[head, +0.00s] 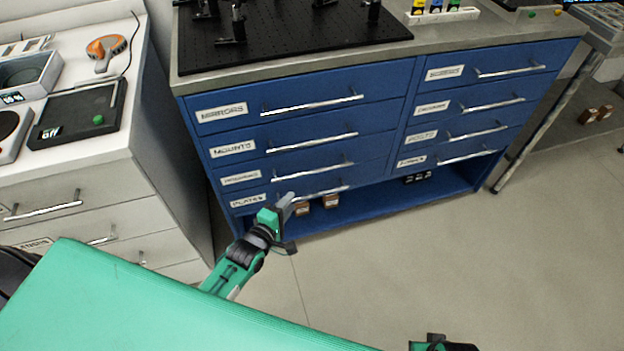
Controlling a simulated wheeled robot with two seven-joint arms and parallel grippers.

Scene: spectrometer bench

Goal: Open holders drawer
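The blue cabinet (345,185) has two columns of drawers with silver bar handles, all appearing shut. In the left column, labels read MIRRORS (221,112), MOUNTS (233,149), a third too blurred to read (241,178), and PLATES (248,201). In the right column I can read POSTS (422,135); the others are blurred, so I cannot tell which drawer is holders. My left gripper (288,212) is in front of the PLATES drawer, near the left end of its handle (320,193); contact and finger opening are unclear. My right gripper (440,345) is mostly cut off at the bottom edge.
A black breadboard (290,25) with posts lies on the cabinet top. Small brown boxes (331,201) sit on the open shelf below the drawers. A white bench (100,185) stands close on the left. The floor (450,255) in front and right is clear.

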